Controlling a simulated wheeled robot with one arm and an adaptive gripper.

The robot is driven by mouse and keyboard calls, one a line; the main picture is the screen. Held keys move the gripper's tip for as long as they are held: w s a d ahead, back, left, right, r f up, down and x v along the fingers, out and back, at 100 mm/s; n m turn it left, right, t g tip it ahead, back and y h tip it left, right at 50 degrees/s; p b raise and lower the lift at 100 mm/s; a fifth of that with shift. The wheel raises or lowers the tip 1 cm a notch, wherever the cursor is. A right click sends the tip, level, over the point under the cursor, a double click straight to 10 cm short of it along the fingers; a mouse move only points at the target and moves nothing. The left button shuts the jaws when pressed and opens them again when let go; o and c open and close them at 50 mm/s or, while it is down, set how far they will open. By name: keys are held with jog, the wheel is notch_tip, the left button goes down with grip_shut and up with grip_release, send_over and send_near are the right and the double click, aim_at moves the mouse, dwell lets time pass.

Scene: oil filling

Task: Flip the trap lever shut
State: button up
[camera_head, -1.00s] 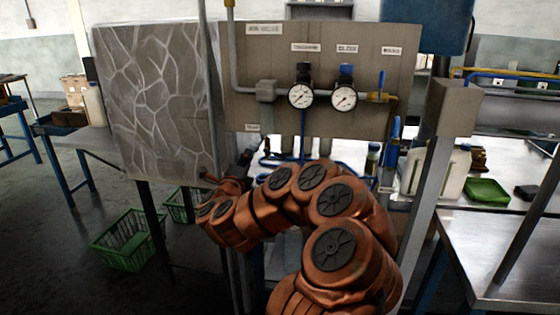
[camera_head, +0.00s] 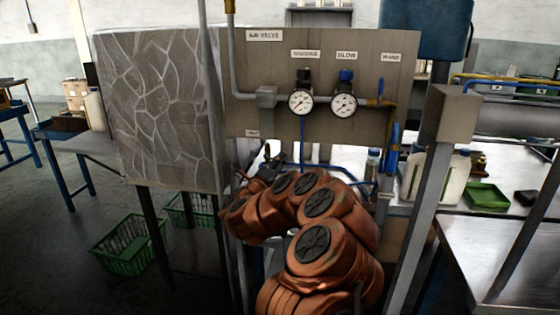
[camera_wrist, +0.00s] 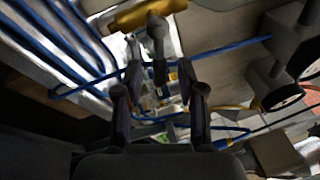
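My gripper (camera_head: 268,165) is at the lower left of the grey valve panel, just right of the stone-patterned board. In the wrist view my gripper (camera_wrist: 160,75) has its two dark fingers apart. A grey stem with a rounded end (camera_wrist: 156,30) shows between and beyond the fingertips, below a yellow fitting (camera_wrist: 145,14). I cannot tell whether this stem is the trap lever, or whether the fingers touch it. In the head view no trap lever can be made out for certain; the area at my gripper is small and dark.
The panel (camera_head: 300,60) carries two gauges, left (camera_head: 301,102) and right (camera_head: 344,105), and grey pipes. Blue hoses (camera_wrist: 85,50) run close around my gripper. The patterned board (camera_head: 160,110) stands to its left. A green crate (camera_head: 128,248) is on the floor.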

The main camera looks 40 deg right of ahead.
jog(key=shift+w+d, duration=0.25)
jog(key=shift+d, duration=0.4)
grip_shut()
